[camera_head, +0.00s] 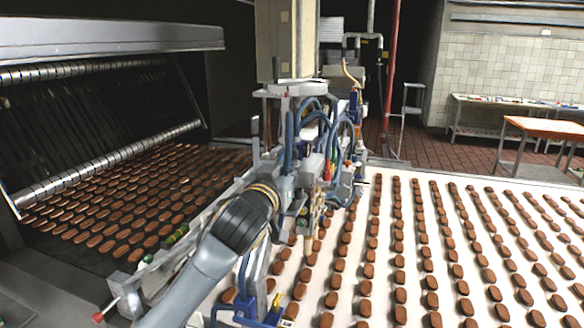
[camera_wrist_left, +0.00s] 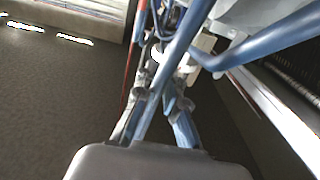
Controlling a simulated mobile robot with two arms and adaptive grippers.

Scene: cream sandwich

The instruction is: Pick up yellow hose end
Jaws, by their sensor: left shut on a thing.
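My left arm comes in from the lower left in the head view, and my left gripper (camera_head: 288,192) is at the machine's hose cluster, partly lost among its parts. In the left wrist view my left gripper (camera_wrist_left: 156,85) is shut, with a blue hose (camera_wrist_left: 178,60) running between its fingers. I cannot make out a yellow end on this hose. In the head view several blue hoses (camera_head: 290,140) loop at the machine head. A thin tan-yellow piece (camera_head: 313,222) hangs below it; I cannot tell whether it is the yellow hose end. My right gripper is not in view.
The depositing machine (camera_head: 310,90) stands across the white conveyor (camera_head: 362,215), which carries rows of brown biscuits. A dark conveyor with biscuits lies at left under a roller frame (camera_head: 110,160). An orange-topped table (camera_head: 545,127) stands at the back right. The tiled floor behind is open.

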